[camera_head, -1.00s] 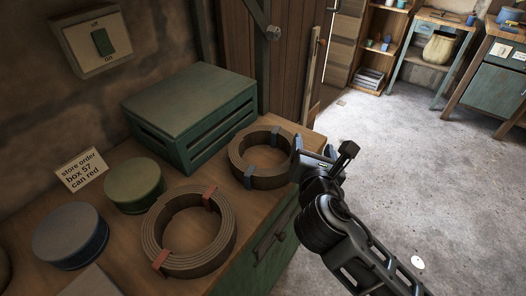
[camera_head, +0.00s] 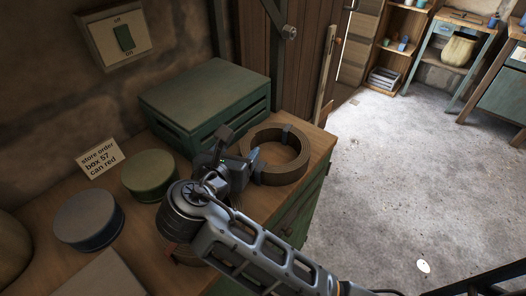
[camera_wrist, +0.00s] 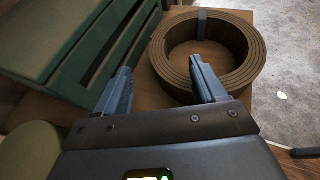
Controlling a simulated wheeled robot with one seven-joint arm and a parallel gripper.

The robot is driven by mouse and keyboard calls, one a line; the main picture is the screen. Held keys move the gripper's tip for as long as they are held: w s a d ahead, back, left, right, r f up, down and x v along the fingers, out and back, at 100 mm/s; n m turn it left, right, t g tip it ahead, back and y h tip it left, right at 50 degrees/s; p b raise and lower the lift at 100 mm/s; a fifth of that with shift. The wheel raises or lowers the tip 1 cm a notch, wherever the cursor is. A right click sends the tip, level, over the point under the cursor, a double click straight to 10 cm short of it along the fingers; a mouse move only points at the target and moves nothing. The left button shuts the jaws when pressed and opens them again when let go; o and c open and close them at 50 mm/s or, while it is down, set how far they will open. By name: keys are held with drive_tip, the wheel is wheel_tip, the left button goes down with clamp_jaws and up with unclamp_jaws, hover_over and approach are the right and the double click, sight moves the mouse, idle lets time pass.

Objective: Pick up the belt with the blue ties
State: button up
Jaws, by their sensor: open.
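The belt with the blue ties (camera_head: 290,176) is a brown coiled ring lying flat near the bench's right end. One blue-grey tie shows on its far side; the near side is partly covered by my gripper. My gripper (camera_head: 240,146) is open and empty, just left of the belt. In the wrist view the belt (camera_wrist: 242,74) lies ahead and to the right, and the right finger overlaps its near left edge. The left finger of my gripper (camera_wrist: 161,67) is clear of the ring, over the bench beside the crate. I cannot tell whether the right finger touches the belt.
A green slatted crate (camera_head: 205,100) stands behind. A green round can (camera_head: 149,177) and a blue-grey can (camera_head: 88,222) stand to the left, near a paper note (camera_head: 99,158). The red-tied belt is almost hidden under my arm. Open floor lies right of the bench.

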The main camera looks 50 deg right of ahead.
sight(246, 141)
drive_tip(key=shift+w+a+f, duration=0.1)
drive_tip(key=shift+w+f, duration=0.05)
drive_tip(key=shift+w+d+f, duration=0.15)
drive_tip(key=shift+d, duration=0.1)
drive_tip(key=shift+x, duration=3.35)
drive_tip(key=shift+a, duration=0.1)
clamp_jaws()
